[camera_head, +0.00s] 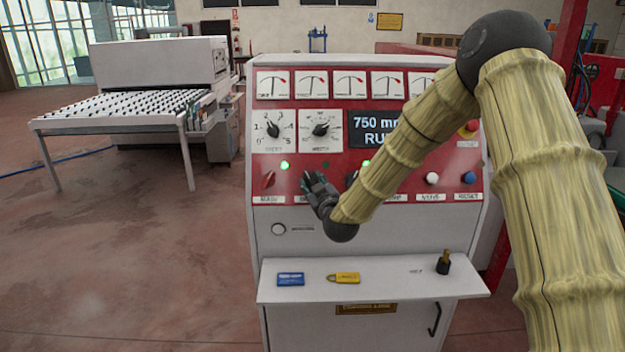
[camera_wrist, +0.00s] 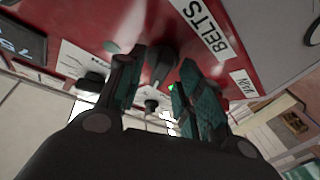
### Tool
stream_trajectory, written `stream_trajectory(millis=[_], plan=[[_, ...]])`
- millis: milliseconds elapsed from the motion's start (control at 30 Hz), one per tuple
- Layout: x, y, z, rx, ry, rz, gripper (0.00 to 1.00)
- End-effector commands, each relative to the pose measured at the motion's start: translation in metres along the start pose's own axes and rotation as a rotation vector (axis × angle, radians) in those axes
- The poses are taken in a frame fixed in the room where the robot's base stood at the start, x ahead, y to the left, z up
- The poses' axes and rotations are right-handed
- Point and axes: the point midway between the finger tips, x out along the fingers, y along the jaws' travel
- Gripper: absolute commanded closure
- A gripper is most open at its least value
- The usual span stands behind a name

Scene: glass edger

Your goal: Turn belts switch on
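The belts switch (camera_wrist: 163,58) is a dark rotary knob on the red panel, beside the label reading BELTS (camera_wrist: 207,27). In the wrist view it lies between and just beyond the fingertips of my gripper (camera_wrist: 160,66), which is open. I cannot tell whether either finger touches it. In the head view my gripper (camera_head: 310,181) is at the lower panel row and hides this switch. An unlit lamp (camera_head: 325,165) shows just above the gripper.
White (camera_head: 432,179) and blue (camera_head: 469,178) buttons sit farther right. A shelf (camera_head: 380,287) juts out below.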

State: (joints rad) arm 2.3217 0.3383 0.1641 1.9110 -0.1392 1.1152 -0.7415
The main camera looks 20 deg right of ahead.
Motion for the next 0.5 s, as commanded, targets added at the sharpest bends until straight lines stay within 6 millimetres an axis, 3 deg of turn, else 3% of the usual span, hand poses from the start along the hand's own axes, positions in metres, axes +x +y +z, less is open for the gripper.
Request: stream_trajectory(millis=[433, 500], plan=[[0.0076, -0.0002, 0.0007, 0.000, -0.001, 0.000, 0.64], [0.0076, -0.0002, 0.0007, 0.000, -0.001, 0.000, 0.75]])
